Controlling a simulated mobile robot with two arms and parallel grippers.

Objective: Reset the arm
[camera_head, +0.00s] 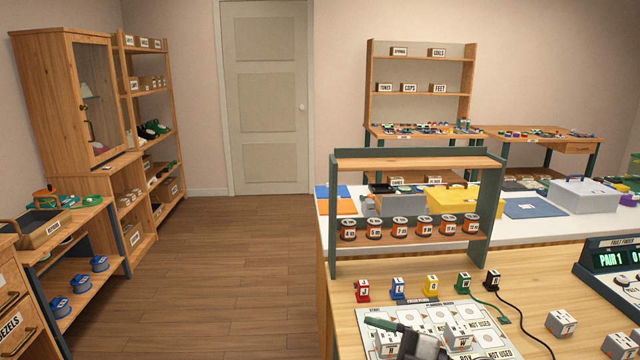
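Coloured plugs, including a red one (362,291), line the wooden bench behind the board. A green rack (420,162) with labelled spools stands behind them. Grey cubes (560,323) and a fault finder (610,262) are at right. The wooden floor (230,270) at left is clear.

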